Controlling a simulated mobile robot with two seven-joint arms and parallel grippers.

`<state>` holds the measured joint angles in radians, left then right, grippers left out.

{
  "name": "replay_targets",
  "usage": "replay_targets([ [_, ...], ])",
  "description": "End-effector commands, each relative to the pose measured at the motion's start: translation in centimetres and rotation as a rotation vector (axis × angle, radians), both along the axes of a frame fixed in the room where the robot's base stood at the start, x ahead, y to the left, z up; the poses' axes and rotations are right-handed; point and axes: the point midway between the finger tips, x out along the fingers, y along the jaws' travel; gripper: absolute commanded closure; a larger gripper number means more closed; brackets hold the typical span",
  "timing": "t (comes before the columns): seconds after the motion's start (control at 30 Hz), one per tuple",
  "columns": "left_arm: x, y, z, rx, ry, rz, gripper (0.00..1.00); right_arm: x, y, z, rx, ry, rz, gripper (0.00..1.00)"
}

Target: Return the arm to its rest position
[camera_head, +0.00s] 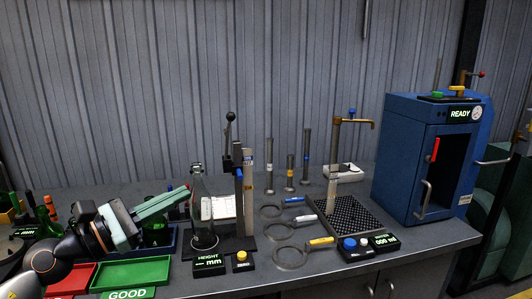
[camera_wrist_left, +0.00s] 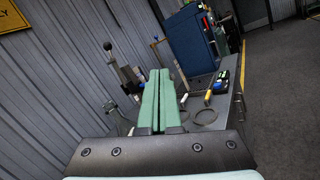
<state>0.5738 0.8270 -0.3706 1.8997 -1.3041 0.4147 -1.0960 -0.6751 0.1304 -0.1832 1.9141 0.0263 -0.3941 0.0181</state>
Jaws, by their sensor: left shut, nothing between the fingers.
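My left gripper (camera_head: 184,193) reaches in from the lower left. Its two green fingers lie together, shut and empty, above the bench and pointing right. The fingers also show in the left wrist view (camera_wrist_left: 160,73). The fingertips are just left of a clear glass bottle (camera_head: 203,215), with no clear contact visible. The bottle stands upright on the height gauge (camera_head: 240,195). My right gripper is not seen in either view.
A green tray (camera_head: 130,274) marked GOOD and a red tray (camera_head: 78,279) lie below the left arm. Ring gauges (camera_head: 291,257), a perforated plate (camera_head: 366,224) and a blue cabinet (camera_head: 403,150) reading READY stand further right. The air above the bench middle is clear.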

Motion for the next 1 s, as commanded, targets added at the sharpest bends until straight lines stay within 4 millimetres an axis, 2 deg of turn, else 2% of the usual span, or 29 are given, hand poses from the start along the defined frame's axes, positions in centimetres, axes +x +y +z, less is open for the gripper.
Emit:
replay_targets([
  [0.03, -0.3, -0.7, -2.1, -0.169, 0.139, -0.03, 1.0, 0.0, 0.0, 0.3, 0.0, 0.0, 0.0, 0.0],
  [0.1, -0.5, -0.9, -4.5, -0.411, 0.325, -0.054, 1.0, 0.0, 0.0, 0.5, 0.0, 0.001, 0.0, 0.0],
  [0.17, -0.7, -0.9, -6.9, -0.62, 0.488, -0.063, 1.0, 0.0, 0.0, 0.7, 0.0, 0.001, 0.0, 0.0],
  [0.27, -1.2, -0.2, -11.5, -0.976, 0.756, -0.05, 1.0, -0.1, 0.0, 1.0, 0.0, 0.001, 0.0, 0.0],
  [0.43, -3.8, 1.3, -21.5, -1.605, 1.178, 0.053, 1.0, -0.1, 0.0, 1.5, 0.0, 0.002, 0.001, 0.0],
  [0.57, -8.2, 2.1, -30.2, -2.109, 1.432, 0.206, 1.0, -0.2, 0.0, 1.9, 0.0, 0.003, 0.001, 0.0],
  [0.6, -9.9, 2.1, -32.8, -2.26, 1.489, 0.265, 1.0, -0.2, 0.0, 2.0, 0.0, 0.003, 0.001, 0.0],
  [0.7, -14.7, 1.9, -38.2, -2.613, 1.58, 0.418, 1.0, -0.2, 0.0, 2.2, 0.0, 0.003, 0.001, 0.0],
  [0.73, -16.1, 1.8, -39.6, 2.648, -1.558, -0.455, 1.0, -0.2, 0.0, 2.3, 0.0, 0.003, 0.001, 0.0],
  [0.8, -19.3, 1.3, -42.2, 2.516, -1.39, -0.493, 1.0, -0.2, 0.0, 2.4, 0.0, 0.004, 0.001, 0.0],
  [0.9, -22.8, 0.8, -44.6, 2.378, -1.212, -0.525, 1.0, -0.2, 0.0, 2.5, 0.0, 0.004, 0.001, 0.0],
  [1.0, -24.9, 0.3, -45.8, 2.299, -1.11, -0.541, 1.0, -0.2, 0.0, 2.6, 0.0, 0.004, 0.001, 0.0],
])
